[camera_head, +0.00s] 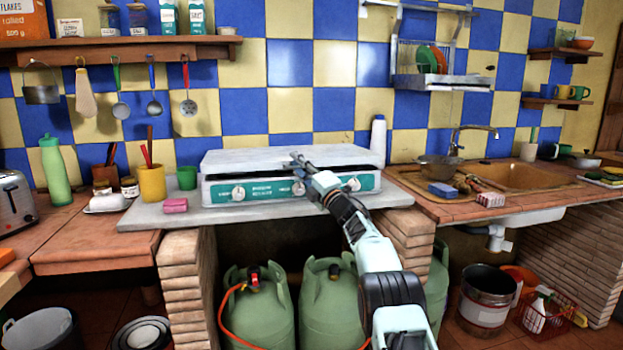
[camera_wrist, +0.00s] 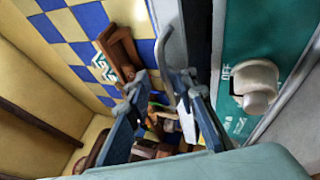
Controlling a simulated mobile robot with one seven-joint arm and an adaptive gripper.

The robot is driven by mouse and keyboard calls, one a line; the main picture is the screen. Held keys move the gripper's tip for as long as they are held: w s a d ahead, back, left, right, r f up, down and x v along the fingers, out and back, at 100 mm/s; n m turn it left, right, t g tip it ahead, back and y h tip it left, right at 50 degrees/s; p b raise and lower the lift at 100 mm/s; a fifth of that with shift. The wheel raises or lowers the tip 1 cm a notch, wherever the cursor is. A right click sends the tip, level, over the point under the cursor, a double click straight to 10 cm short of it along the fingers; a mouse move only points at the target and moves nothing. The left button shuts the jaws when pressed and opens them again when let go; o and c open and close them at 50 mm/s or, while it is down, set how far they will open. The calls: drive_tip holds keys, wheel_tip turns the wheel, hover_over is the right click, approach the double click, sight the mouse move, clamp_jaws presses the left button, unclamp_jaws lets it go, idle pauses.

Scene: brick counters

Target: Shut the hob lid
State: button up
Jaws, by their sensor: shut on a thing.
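The hob (camera_head: 222,192) stands on the grey counter slab, with a teal front panel and several knobs. My gripper (camera_head: 296,161) is at the middle of the lid's front edge, shut on the lid. In the wrist view my gripper (camera_wrist: 162,88) is beside the grey lid edge (camera_wrist: 197,30), left of the teal panel (camera_wrist: 244,50) and a knob (camera_wrist: 255,86). The exact contact is unclear there.
A pink sponge (camera_head: 175,205), yellow cup (camera_head: 152,183) and green cup (camera_head: 187,178) stand left of the hob. A white bottle (camera_head: 378,140) stands behind its right end. The sink (camera_head: 530,175) is at right. Green gas cylinders (camera_head: 258,310) stand below.

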drive_tip(key=shift+s+d+f, duration=0.2)
drive_tip(key=shift+d, duration=0.15)
drive_tip(key=shift+s+d+f, duration=0.15)
drive_tip(key=shift+d, duration=0.2)
drive_tip(key=v, duration=1)
drive_tip(key=shift+s+r, duration=0.3)
drive_tip(key=shift+a, duration=0.2)
